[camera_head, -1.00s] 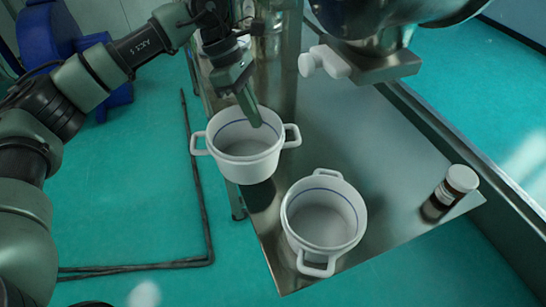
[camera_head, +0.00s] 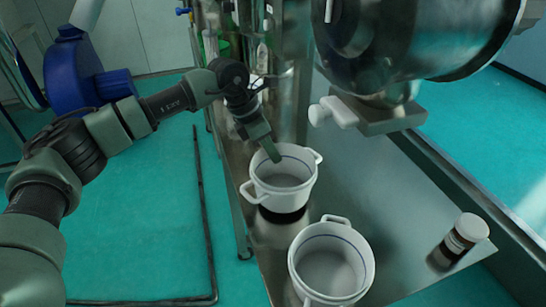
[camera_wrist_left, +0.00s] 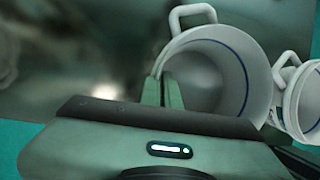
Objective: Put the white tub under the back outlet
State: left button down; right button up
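A white two-handled tub (camera_head: 285,195) with a blue line inside its rim hangs just above the metal table, over a dark shadow. My left gripper (camera_head: 275,155) reaches into it from above and is shut on its wall. In the left wrist view the closed fingers (camera_wrist_left: 163,90) pinch the tub's rim (camera_wrist_left: 215,50). A second, similar white tub (camera_head: 330,265) stands on the table in front; its edge (camera_wrist_left: 300,100) shows at the right of the wrist view. A metal outlet (camera_head: 395,115) with a white clamp knob sits to the right. I cannot make out a back outlet. My right gripper is out of view.
The metal table (camera_head: 400,185) has free room right of the tubs, beneath the sieve drum (camera_head: 410,40). Metal columns (camera_head: 290,90) rise behind the held tub.

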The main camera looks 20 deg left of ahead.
aim_at(283, 179)
pick_arm(q)
jog(key=shift+f, duration=1.15)
jog(key=c, duration=2.1)
grip_release()
jog(key=shift+f, duration=0.15)
jog(key=o, duration=0.4)
